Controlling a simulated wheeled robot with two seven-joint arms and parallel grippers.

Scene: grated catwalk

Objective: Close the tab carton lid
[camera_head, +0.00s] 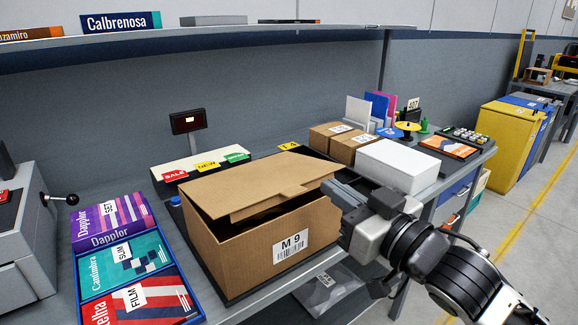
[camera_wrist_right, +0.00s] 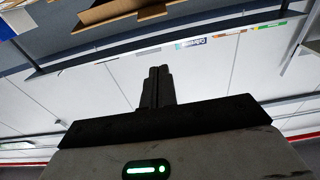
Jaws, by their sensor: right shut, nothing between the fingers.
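The brown tab carton (camera_head: 245,255) stands on the bench with an "M 9" label on its front side. Its lid (camera_head: 255,182) lies slanted over the top, partly lowered, with a dark gap between it and the front wall. My right gripper (camera_head: 340,192) is at the carton's right corner, close to the lid's right end; I cannot tell whether it touches. In the right wrist view its fingers (camera_wrist_right: 157,82) are together and empty, and a brown cardboard edge (camera_wrist_right: 115,12) shows at the top. My left gripper is in neither view.
Colourful flat boxes (camera_head: 125,255) lie in a blue tray left of the carton. A white box (camera_head: 398,165) and small brown boxes (camera_head: 352,147) stand behind to the right. A scale display (camera_head: 187,122) rises behind. A shelf (camera_head: 190,38) runs above the bench.

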